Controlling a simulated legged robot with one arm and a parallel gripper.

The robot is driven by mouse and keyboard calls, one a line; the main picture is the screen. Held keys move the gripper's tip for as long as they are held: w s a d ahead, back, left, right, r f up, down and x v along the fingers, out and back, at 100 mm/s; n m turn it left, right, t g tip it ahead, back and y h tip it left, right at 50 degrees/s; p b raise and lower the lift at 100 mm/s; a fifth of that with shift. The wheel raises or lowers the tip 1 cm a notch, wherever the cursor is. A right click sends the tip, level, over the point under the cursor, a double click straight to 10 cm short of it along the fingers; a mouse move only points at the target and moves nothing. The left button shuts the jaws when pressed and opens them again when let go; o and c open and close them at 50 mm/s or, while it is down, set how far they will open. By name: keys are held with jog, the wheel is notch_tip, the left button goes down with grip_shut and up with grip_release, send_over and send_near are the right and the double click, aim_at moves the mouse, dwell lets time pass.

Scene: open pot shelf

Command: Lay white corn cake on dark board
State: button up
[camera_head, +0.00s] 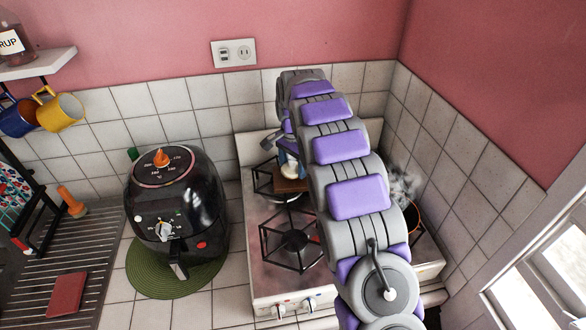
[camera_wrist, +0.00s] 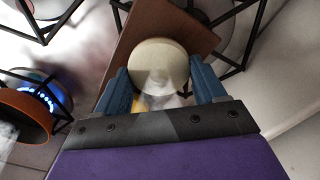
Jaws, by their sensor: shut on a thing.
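The white corn cake (camera_wrist: 158,62) is a pale round disc between the two blue fingers of my gripper (camera_wrist: 160,82) in the wrist view. My gripper is shut on its near part. The dark board (camera_wrist: 142,30) is a brown flat slab directly behind and below the cake. I cannot tell whether the cake touches it. In the head view, the cake (camera_head: 289,173) shows small and white over the board (camera_head: 291,186), at the rear left of the stove. My gripper (camera_head: 288,155) is above it there, partly hidden by my arm.
A steaming pot (camera_wrist: 28,112) stands near a lit blue burner (camera_wrist: 45,92); the pot (camera_head: 411,217) is at the stove's right in the head view. Black grates (camera_head: 291,240) surround the board. A black air fryer (camera_head: 175,205) on a green mat (camera_head: 150,285) stands left of the stove.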

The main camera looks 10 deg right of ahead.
aim_at(291, 166)
jog(key=shift+a+f, duration=0.25)
jog(key=shift+f, duration=0.45)
jog(key=shift+a, duration=0.75)
jog(key=o, duration=0.7)
jog(key=shift+d+f, duration=0.1)
jog(key=shift+d, duration=0.15)
jog(key=o, duration=0.3)
jog(key=shift+d, duration=0.55)
jog(key=shift+o, duration=0.2)
jog(key=shift+a, duration=0.4)
notch_tip(291, 166, up, 11)
jog(key=p, duration=0.2)
jog(key=s+d+r+n, duration=0.1)
jog(key=s+r, duration=0.2)
jog(key=s, duration=0.2)
jog(key=s+r+n, duration=0.1)
jog(key=s+r, duration=0.2)
jog(key=s, duration=0.2)
jog(key=s+f+n, duration=0.2)
jog(key=s+n, duration=0.1)
jog(key=s, duration=1)
jog(key=s+f+n+g, duration=0.1)
jog(key=s+f+n, duration=0.1)
jog(key=s, duration=1.1)
jog(key=s+f+n, duration=0.2)
jog(key=s+n, duration=0.1)
jog(key=s, duration=1)
jog(key=shift+s+f+n+g, duration=0.25)
jog(key=shift+f+n+g, duration=0.1)
jog(key=shift+n+g, duration=0.05)
